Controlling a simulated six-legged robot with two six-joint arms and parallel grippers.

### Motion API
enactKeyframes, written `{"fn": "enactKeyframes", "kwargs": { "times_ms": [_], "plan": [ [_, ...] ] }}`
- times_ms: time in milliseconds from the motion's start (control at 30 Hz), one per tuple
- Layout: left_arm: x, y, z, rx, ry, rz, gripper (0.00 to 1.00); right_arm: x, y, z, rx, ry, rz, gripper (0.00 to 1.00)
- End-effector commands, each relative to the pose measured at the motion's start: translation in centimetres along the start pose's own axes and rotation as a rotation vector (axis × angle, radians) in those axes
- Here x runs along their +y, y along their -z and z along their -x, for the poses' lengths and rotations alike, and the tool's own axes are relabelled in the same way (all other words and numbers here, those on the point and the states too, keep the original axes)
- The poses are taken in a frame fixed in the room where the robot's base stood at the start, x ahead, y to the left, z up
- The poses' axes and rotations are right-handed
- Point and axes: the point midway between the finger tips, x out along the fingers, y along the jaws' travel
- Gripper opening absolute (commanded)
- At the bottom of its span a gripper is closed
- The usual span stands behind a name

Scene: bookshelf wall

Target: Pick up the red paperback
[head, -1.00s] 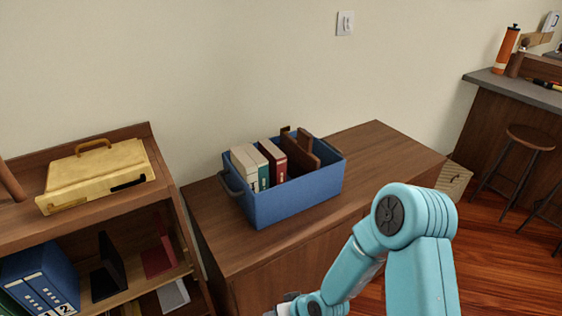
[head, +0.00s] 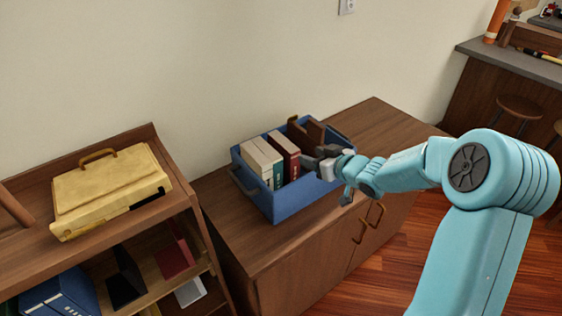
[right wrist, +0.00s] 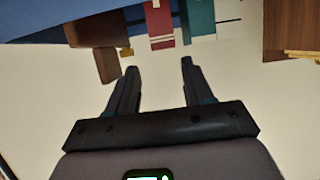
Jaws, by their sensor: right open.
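A dark red book (head: 287,154) with a pale label stands upright in the blue bin (head: 286,207) on the wooden cabinet, beside a green book (head: 275,167). The red book also shows in the right wrist view (right wrist: 159,24), beyond the fingertips. Another dark red, book-like thing (head: 174,261) is on the shelf at lower left. I cannot tell from looks alone which is the paperback. My right gripper (head: 314,157) is open and empty at the bin's right side, close to the red book. Its open fingers also show in the right wrist view (right wrist: 158,66). My left gripper is not in view.
Cream books (head: 255,158) stand left of the green one. A brown wooden piece (head: 306,133) is in the bin behind my gripper. The cabinet top (head: 372,122) is clear to the right. A yellow case (head: 108,190) lies on the left shelf unit.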

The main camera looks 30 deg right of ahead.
Motion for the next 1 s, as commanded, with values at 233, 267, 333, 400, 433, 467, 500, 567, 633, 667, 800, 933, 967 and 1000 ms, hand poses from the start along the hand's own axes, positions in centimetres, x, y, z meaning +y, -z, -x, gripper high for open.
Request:
{"fn": "enactKeyframes", "kwargs": {
  "times_ms": [233, 267, 333, 400, 433, 467, 500, 567, 633, 667, 800, 933, 967, 1000],
  "plan": [
    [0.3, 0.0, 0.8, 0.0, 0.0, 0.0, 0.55, -0.4, 0.0, -5.5, -0.002, 0.004, 0.0, 0.51],
    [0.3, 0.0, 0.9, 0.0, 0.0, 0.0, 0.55, -0.4, 0.0, -6.0, -0.002, 0.003, 0.0, 0.51],
    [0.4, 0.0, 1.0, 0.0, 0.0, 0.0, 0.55, -0.5, 0.0, -6.9, -0.002, 0.003, 0.0, 0.51],
    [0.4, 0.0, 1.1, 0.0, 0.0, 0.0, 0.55, -0.5, 0.0, -7.5, -0.001, 0.003, 0.0, 0.51],
    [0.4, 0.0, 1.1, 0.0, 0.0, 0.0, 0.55, -0.6, 0.0, -7.7, -0.001, 0.003, 0.0, 0.51],
    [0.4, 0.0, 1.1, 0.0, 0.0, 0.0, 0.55, -0.6, 0.0, -7.8, -0.002, 0.004, 0.0, 0.51],
    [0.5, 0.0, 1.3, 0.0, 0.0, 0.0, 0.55, -0.7, 0.1, -8.2, -0.002, 0.004, 0.0, 0.51],
    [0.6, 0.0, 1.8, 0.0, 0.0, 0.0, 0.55, -0.8, 0.2, -9.0, -0.002, 0.005, -0.001, 0.51],
    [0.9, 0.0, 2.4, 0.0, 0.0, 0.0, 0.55, -0.9, 0.5, -10.3, -0.002, 0.005, -0.001, 0.51],
    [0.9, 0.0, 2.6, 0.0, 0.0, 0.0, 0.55, -1.0, 0.5, -10.8, -0.002, 0.005, 0.0, 0.51],
    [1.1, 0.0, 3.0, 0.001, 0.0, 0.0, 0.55, -0.9, 0.3, -12.7, -0.002, 0.004, -0.001, 0.51],
    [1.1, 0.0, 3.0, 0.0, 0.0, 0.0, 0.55, -0.8, 0.3, -13.2, -0.001, 0.003, -0.001, 0.51],
    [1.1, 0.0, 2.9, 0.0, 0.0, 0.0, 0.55, -0.8, 0.2, -13.3, -0.001, 0.003, 0.0, 0.51],
    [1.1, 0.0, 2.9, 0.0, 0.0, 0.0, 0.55, -0.8, 0.2, -13.2, -0.001, 0.003, 0.0, 0.51]
  ]
}}
